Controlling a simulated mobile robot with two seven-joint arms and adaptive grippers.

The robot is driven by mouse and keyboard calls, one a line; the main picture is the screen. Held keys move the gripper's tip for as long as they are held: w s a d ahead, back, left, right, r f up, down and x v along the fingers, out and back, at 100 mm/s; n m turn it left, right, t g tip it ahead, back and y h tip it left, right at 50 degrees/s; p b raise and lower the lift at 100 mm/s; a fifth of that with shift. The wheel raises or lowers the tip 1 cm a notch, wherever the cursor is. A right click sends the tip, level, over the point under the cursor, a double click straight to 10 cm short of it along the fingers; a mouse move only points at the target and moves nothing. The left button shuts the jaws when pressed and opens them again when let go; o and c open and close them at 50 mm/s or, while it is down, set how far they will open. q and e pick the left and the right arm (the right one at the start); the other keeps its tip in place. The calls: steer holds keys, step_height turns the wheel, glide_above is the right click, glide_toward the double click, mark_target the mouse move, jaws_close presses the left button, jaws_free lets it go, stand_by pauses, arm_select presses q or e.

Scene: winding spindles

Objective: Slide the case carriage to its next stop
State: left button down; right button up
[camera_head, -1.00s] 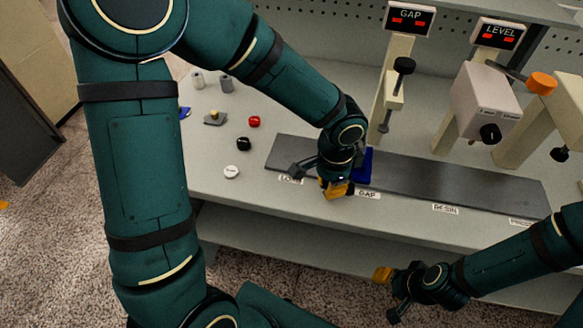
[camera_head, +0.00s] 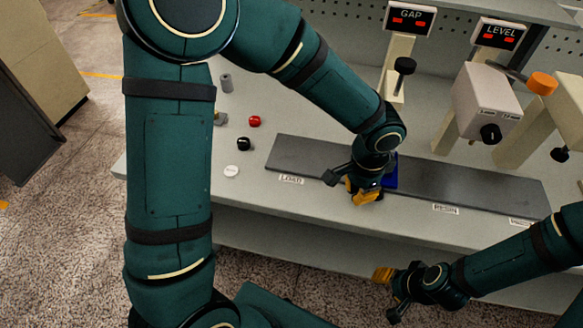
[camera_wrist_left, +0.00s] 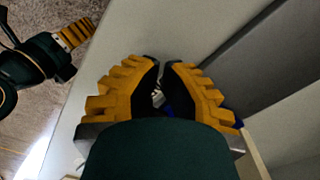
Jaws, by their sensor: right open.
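The case carriage (camera_head: 392,173) shows as a blue block on the dark track (camera_head: 460,187), mostly hidden behind my left gripper. My left gripper (camera_head: 365,194) is low at the track's front edge, with its yellow fingers close together. In the left wrist view the fingers (camera_wrist_left: 165,85) nearly meet, with a bit of blue and a pale piece between them, so they appear shut on part of the carriage. The track also shows in that view (camera_wrist_left: 265,70). My right gripper (camera_head: 387,288) is open and empty in front of the bench, away from the carriage.
The LOAD label (camera_head: 291,180) and RESIN label (camera_head: 445,210) line the track's front. The GAP display (camera_head: 409,19) and LEVEL display (camera_head: 500,34) stand behind it. A grey head (camera_head: 485,100) overhangs the right. Red (camera_head: 255,121), black (camera_head: 243,144) and white (camera_head: 232,171) buttons sit left.

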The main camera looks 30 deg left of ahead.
mark_target(433, 214)
arm_select(q)
steer(key=shift+w+d, duration=0.45)
steer(key=shift+d, duration=1.5)
steer(key=shift+w+d, duration=0.5)
steer(key=shift+d, duration=1.4)
steer(key=shift+w+d, duration=0.45)
steer(key=shift+d, duration=1.5)
steer(key=shift+w+d+p, duration=0.1)
steer(key=shift+w+d, duration=0.1)
steer(key=shift+d, duration=0.75)
steer(key=shift+w+d+p, duration=0.1)
steer(key=shift+w+d, duration=0.15)
steer(key=shift+d, duration=0.65)
steer(key=shift+w+d+p, duration=0.1)
steer(key=shift+w+d, duration=0.1)
steer(key=shift+d, duration=0.75)
steer(key=r+p, duration=0.1)
steer(key=r, duration=0.1)
steer(key=r+p, duration=0.2)
steer(key=a+r+p, duration=0.1)
steer(key=r, duration=0.2)
steer(key=shift+s+a+p, duration=0.1)
steer(key=shift+s+p, duration=0.05)
steer(key=shift+p, duration=0.25)
